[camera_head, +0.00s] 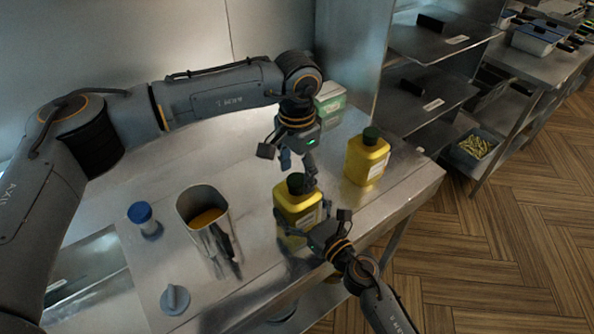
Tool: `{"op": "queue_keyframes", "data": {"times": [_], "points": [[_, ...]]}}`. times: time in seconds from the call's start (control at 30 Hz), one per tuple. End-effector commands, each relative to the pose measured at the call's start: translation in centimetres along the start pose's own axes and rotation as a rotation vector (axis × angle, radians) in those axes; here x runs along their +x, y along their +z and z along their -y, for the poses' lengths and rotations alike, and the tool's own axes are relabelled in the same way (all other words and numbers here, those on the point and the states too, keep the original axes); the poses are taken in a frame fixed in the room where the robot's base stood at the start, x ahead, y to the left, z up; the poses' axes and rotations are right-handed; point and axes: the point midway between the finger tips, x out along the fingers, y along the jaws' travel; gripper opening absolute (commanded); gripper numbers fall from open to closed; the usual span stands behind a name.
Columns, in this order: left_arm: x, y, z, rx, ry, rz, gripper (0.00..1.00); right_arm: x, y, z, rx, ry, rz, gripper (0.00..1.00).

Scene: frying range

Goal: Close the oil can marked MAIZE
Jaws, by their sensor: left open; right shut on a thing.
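A yellow can (293,216) with a dark green cap (296,182) stands upright on the steel counter (262,160). My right gripper (312,226) is shut on this can's body from the front right. My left gripper (299,166) is open, pointing down just above and around the cap's level; I cannot tell whether it touches the cap. A second yellow can (366,161) with a dark green cap stands upright to the right, near the counter's edge. I cannot read a MAIZE marking on either can.
A blue-capped jar (142,214) and a grey knob-like piece (175,299) are farther left. A green-and-white box (330,100) is at the back.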

Motion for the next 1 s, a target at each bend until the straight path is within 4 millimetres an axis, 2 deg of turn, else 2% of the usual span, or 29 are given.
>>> {"op": "queue_keyframes", "data": {"times": [0.3,0.57,0.6,0.7,0.87,1.0], "points": [[-3.9,-0.1,0.0,0.000,-0.001,-0.002,0.64,0.0,-0.1,0.0,0.000,0.000,-0.001,0.00],[-4.2,0.0,0.0,0.000,0.000,0.000,0.64,0.0,0.0,0.0,0.000,0.000,-0.001,0.00],[-4.2,0.0,0.0,0.000,0.000,0.000,0.59,0.0,0.0,0.0,0.000,0.000,-0.001,0.00],[-4.2,0.0,0.0,-0.021,0.000,0.000,0.59,0.0,0.0,0.0,0.000,0.000,-0.001,0.00],[-4.3,0.0,-0.1,-0.177,0.000,-0.001,0.59,0.0,0.0,0.0,0.000,0.000,-0.001,0.00],[-4.5,-0.1,-0.1,-0.429,0.001,-0.002,0.59,0.0,0.0,0.0,0.000,0.000,0.000,0.00]]}}
